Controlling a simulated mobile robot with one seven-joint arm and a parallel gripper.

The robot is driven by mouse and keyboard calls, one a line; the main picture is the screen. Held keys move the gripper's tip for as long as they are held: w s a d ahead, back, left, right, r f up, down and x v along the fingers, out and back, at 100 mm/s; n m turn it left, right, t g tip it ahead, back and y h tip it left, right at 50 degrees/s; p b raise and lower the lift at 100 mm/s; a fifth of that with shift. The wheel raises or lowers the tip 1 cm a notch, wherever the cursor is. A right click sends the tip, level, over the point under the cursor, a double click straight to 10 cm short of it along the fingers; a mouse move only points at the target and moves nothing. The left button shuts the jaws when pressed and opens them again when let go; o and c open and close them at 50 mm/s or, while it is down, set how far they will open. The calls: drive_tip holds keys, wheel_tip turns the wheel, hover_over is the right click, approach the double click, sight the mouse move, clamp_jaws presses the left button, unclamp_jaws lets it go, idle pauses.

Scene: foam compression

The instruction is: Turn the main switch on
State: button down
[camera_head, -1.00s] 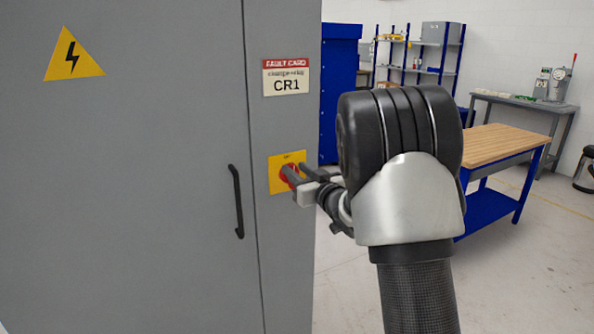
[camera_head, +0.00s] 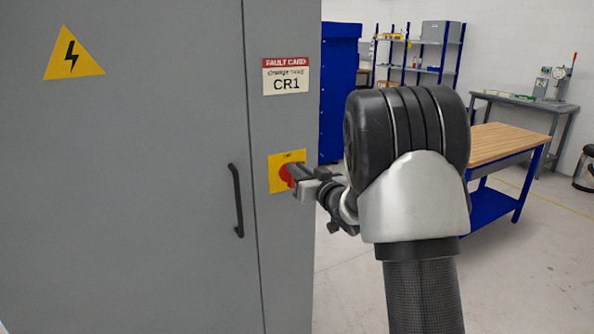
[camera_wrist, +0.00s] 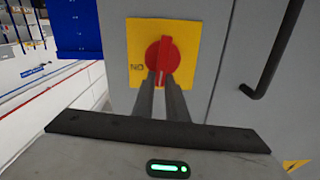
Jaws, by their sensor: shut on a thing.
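The main switch is a red rotary knob (camera_head: 285,175) on a yellow plate (camera_head: 274,181) on the narrow front panel of the grey cabinet. In the wrist view, the red knob (camera_wrist: 164,56) has a raised grip bar that stands nearly upright, its top leaning slightly right. The yellow plate (camera_wrist: 188,30) there carries small dark lettering left of the knob. My gripper (camera_head: 296,174) reaches the knob from the right. Its two dark fingers (camera_wrist: 160,82) are shut on the near, lower end of the grip bar. The fingers partly hide the knob in the head view.
A black door handle (camera_head: 236,200) is just left of the switch. A fault card marked CR1 (camera_head: 286,78) is above it. A wood-topped workbench (camera_head: 505,145) and shelving stand behind my arm. The floor right of the cabinet is open.

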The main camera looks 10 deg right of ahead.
drive_tip(key=shift+w+d+f+m+p, duration=0.15)
drive_tip(key=shift+d+f+m+p, duration=0.5)
drive_tip(key=shift+m, duration=2.15)
drive_tip(key=shift+w+d+f+m+p, duration=0.2)
drive_tip(key=shift+m+p, duration=0.9)
drive_tip(key=shift+m, duration=1.7)
drive_tip(key=shift+w+d+f+m+p, duration=0.1)
drive_tip(key=shift+d+f+m+p, duration=0.5)
drive_tip(key=shift+m, duration=2.2)
drive_tip(key=shift+a, duration=0.25)
drive_tip(key=c, duration=1.8)
unclamp_jaws()
drive_tip(key=shift+s, duration=0.1)
drive_tip(key=shift+o, duration=0.2)
drive_tip(key=v, duration=1.7)
drive_tip(key=shift+s, duration=0.2)
